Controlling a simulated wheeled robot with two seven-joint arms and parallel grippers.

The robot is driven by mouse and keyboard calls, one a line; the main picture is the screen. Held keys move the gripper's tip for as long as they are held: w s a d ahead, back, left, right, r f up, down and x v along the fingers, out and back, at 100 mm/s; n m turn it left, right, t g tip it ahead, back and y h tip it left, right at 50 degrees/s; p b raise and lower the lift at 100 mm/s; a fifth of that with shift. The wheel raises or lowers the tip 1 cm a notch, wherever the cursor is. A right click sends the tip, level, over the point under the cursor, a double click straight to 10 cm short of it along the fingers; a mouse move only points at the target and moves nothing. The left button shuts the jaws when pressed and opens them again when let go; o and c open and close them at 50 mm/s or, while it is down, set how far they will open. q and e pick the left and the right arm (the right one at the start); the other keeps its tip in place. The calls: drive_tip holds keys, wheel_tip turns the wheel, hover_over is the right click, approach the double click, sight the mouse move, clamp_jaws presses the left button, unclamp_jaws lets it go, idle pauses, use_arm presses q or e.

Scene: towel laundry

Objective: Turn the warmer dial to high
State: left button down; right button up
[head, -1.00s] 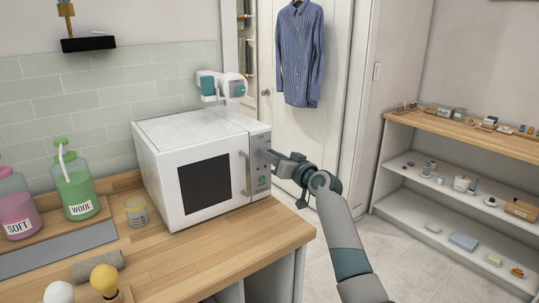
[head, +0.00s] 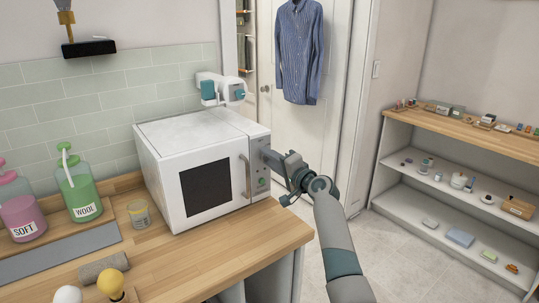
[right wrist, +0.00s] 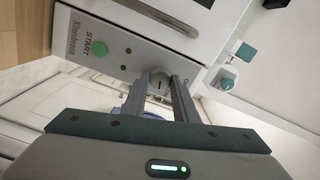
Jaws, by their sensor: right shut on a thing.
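The warmer (head: 205,150) is a white box with a dark window, standing on the wooden counter. Its control panel is on the right side of the front. My right gripper (head: 270,154) reaches the upper part of this panel from the right. A green START button (right wrist: 95,48) is on the same panel. My left gripper is not in view.
A door handle (head: 247,176) stands out beside the panel. A white and teal device (head: 220,90) is above the warmer. Bottles (head: 78,188) and a small jar (head: 138,213) stand left on the counter (head: 215,250). Open floor lies towards the shelves (head: 450,205).

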use_arm(q)
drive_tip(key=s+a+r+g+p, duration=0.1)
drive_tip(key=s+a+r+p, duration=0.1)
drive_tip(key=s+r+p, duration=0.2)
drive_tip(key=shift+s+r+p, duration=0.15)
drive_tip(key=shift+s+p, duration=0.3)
drive_tip(key=shift+p, duration=0.1)
use_arm(e)
drive_tip(key=shift+f+m, duration=0.2)
drive_tip(key=shift+m, duration=4.2)
drive_tip(key=o, duration=1)
drive_tip(key=shift+s+d, duration=0.15)
